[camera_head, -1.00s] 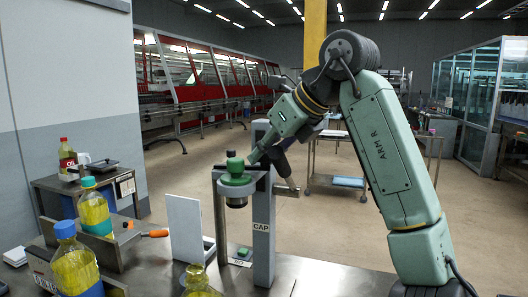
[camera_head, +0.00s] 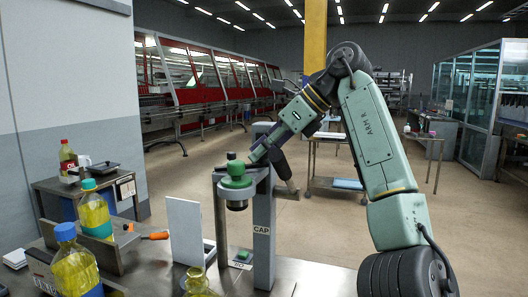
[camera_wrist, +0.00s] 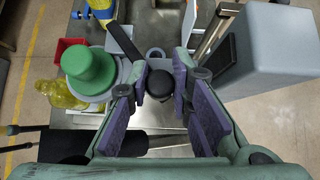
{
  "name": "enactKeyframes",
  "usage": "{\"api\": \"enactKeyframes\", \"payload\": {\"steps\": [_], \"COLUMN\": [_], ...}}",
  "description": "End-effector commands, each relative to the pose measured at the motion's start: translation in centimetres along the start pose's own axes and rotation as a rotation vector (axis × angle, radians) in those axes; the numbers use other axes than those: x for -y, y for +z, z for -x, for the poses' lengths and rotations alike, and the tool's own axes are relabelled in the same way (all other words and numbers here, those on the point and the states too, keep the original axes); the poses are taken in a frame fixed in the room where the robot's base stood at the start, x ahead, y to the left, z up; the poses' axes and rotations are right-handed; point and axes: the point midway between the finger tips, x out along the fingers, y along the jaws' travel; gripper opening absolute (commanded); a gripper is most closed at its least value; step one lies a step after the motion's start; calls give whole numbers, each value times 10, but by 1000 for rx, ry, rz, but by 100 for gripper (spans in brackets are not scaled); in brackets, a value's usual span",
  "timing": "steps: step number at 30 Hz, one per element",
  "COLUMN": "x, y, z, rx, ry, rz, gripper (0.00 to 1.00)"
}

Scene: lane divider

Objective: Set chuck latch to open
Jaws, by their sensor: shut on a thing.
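The capping stand, a grey post (camera_head: 263,232) marked CAP, stands on the steel bench and carries a green chuck (camera_head: 237,181). The chuck also shows at the left of the wrist view (camera_wrist: 88,72). A dark round knob (camera_wrist: 159,84), which looks like the chuck latch handle, sits beside it, near a black bar (camera_wrist: 124,42). My gripper (camera_wrist: 159,88) has its purple-padded fingers shut around the knob. In the head view my gripper (camera_head: 260,153) reaches the top of the stand from the right; its fingertips are hard to make out there.
Yellow bottles (camera_head: 95,214) stand at the bench's left, near an orange-handled tool (camera_head: 155,236). A white panel (camera_head: 186,231) stands left of the stand. The grey post head (camera_wrist: 272,50) is close on the right in the wrist view. Open floor lies behind the bench.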

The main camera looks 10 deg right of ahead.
Motion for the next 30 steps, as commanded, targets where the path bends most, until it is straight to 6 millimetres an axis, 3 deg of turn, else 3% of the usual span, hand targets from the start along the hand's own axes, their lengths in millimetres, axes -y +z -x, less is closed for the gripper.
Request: {"api": "enactKeyframes", "payload": {"steps": [22,23,30], "x": [6,6,6], "y": [4,4,4], "z": [-3,-3,-4], "rx": [-1,-1,-1], "ry": [63,63,63], "rz": [63,62,63], "gripper": [0,21,37]}}
